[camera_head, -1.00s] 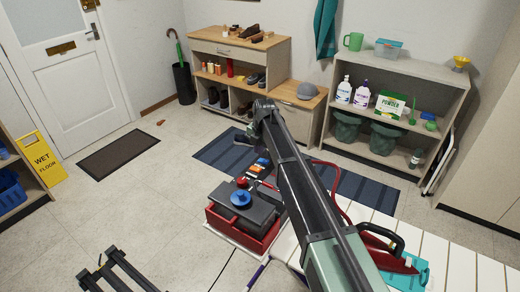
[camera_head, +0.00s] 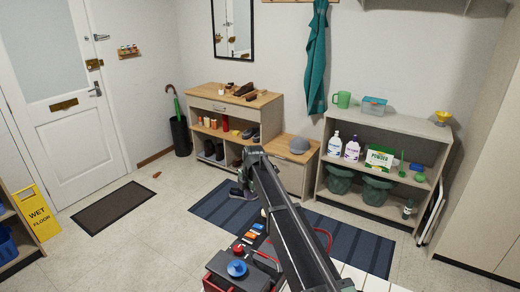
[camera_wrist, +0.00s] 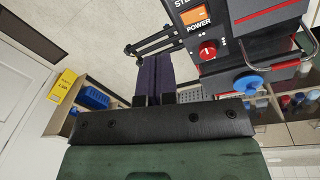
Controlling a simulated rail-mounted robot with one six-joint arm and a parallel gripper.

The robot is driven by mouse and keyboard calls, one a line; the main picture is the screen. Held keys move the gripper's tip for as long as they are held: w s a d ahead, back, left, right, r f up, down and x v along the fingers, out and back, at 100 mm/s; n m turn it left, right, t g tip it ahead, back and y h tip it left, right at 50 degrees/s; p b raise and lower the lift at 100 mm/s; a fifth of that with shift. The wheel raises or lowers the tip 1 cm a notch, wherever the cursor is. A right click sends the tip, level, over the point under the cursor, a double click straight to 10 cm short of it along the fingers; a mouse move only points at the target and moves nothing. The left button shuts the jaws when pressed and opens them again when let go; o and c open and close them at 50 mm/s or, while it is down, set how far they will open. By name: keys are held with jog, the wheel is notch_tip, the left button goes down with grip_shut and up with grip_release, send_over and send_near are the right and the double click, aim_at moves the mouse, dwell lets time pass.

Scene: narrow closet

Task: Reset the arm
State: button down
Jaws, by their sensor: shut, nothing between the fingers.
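My gripper (camera_wrist: 154,62) shows in the wrist view as two dark purple fingers side by side, shut, with nothing held between them. The black mounting bar with bolts and a green housing fill the lower part of that view. In the head view my arm reaches up from the bottom edge to a bend near the middle. I cannot make out the gripper clearly there. In the wrist view, a dark machine (camera_wrist: 205,15) marked POWER, with a red knob and a blue knob, lies to the right of the fingers, apart from them in the picture.
The machine (camera_head: 248,262) sits low in the head view beside my arm. A striped mat (camera_head: 215,212) lies beyond. A wooden bench unit (camera_head: 222,103) and a grey shelf unit (camera_head: 390,125) line the back wall. A yellow wet-floor sign (camera_head: 38,212) stands left.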

jog(key=s+d+m, duration=0.8)
jog(key=s, duration=0.3)
jog(key=s+d+m, duration=0.8)
jog(key=s+m, duration=0.1)
jog(key=s, duration=0.3)
jog(key=s+d+m+h, duration=0.1)
jog(key=s+d+m, duration=0.7)
jog(key=s, duration=0.3)
jog(key=shift+s+d+m+g, duration=0.15)
jog(key=shift+m+g, duration=0.15)
jog(key=shift+m, duration=0.3)
